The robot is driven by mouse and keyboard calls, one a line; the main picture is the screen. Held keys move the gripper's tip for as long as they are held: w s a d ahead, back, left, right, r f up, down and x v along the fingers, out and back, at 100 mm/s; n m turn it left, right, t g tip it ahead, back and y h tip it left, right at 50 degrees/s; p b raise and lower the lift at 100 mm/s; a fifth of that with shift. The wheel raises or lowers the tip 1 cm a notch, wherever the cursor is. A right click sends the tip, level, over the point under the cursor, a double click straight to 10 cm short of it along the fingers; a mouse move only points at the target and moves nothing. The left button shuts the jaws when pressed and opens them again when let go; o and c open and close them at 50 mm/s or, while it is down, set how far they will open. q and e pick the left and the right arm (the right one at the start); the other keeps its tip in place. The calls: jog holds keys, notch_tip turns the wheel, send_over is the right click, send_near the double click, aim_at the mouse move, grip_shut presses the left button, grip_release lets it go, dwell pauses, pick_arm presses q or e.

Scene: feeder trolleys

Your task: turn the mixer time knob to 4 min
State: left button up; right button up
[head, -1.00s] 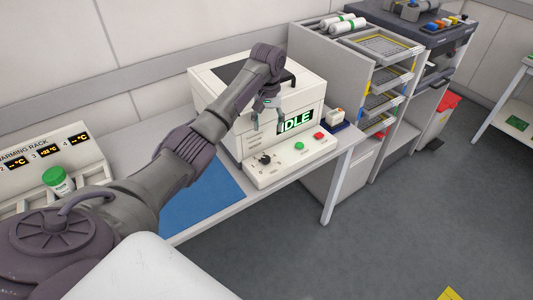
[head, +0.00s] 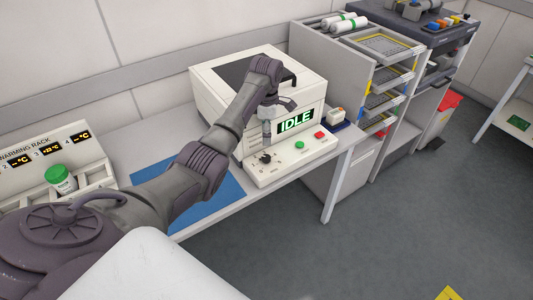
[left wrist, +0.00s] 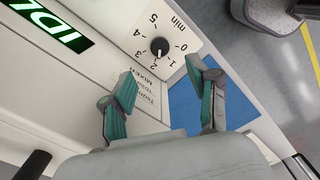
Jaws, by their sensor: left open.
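The mixer (head: 232,107) stands on the bench and its green display (head: 295,121) reads IDLE. Its black time knob (head: 265,158) sits on the sloped front panel. In the left wrist view the knob (left wrist: 159,46) is ringed by numbers 0 to 5 and the word min. A pale mark shows on the knob, but its exact setting is too small to tell. My left gripper (left wrist: 162,76) is open and empty, its teal fingers apart and the knob showing beyond the gap between them. In the head view my left gripper (head: 267,136) is just above the knob. My right gripper is out of view.
A green button (head: 299,145) and a red button (head: 320,134) are on the same panel, right of the knob. A blue mat (head: 205,190) lies left of the mixer. A warming rack (head: 88,150) with a green-capped jar (head: 61,180) stands at the left.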

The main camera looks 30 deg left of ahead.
aim_at(267, 157)
pick_arm(q)
notch_tip(267, 157, down, 10)
jog(key=shift+f, duration=0.1)
dwell(0.4)
grip_shut()
jog(key=shift+m, duration=0.3)
